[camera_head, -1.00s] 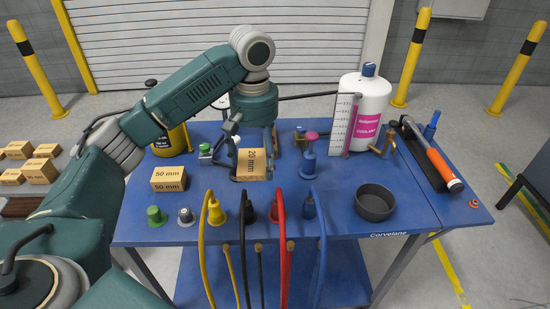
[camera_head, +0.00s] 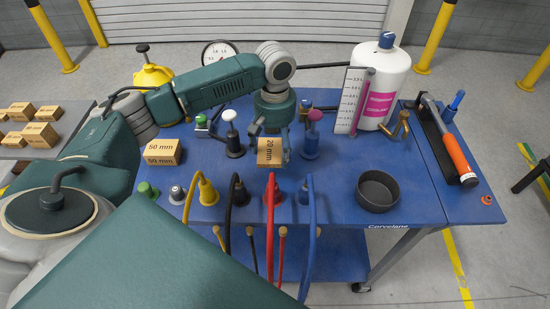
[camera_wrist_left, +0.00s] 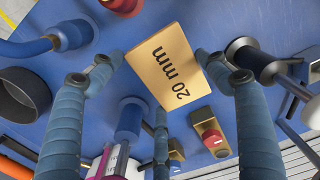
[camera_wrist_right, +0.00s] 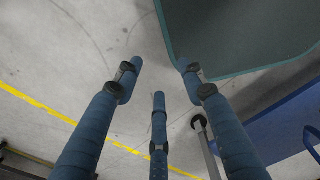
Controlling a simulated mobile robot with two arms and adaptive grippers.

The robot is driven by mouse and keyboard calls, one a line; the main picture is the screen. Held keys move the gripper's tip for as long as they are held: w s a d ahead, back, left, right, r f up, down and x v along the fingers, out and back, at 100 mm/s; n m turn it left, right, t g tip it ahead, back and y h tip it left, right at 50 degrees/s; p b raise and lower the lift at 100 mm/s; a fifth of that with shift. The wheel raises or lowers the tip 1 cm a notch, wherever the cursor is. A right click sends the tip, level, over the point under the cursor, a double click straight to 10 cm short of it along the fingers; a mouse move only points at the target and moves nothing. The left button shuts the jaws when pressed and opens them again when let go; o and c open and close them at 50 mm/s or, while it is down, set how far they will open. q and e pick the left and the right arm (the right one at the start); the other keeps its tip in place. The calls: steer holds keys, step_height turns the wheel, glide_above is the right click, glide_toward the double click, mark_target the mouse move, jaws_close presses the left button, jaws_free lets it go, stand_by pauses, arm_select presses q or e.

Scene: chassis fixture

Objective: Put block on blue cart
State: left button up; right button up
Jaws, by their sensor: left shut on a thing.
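The block, a tan piece marked 20 mm (camera_head: 270,151), is gripped by my left gripper (camera_head: 272,138) over the middle of the blue cart (camera_head: 335,195). In the left wrist view the block (camera_wrist_left: 168,65) sits between the fingers, with the blue top behind it. I cannot tell whether its lower edge touches the top. My right gripper (camera_wrist_right: 160,75) shows only in the right wrist view, fingers apart and empty, with grey floor beyond.
Around the block stand a white-topped knob (camera_head: 230,127), a pink-topped blue post (camera_head: 311,140) and a row of cable plugs (camera_head: 205,190). A dark round bowl (camera_head: 379,190), a coolant bottle (camera_head: 383,80) and a 50 mm block (camera_head: 162,151) are also on the cart.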

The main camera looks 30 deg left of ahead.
mark_target(275, 170)
arm_select(q)
step_height(275, 170, down, 3)
steer(key=shift+r, duration=0.15)
step_height(275, 170, down, 4)
steer(key=shift+r+p, duration=0.1)
steer(key=shift+p, duration=0.35)
steer(key=o, duration=1.2)
step_height(275, 170, up, 11)
steer(key=b, duration=0.2)
steer(key=shift+b, duration=0.35)
steer(key=shift+r, duration=0.6)
arm_select(e)
steer(key=w, duration=0.1)
steer(key=w+f, duration=0.1)
steer(key=w, duration=0.1)
steer(key=shift+f, duration=0.25)
steer(key=shift+s, duration=0.1)
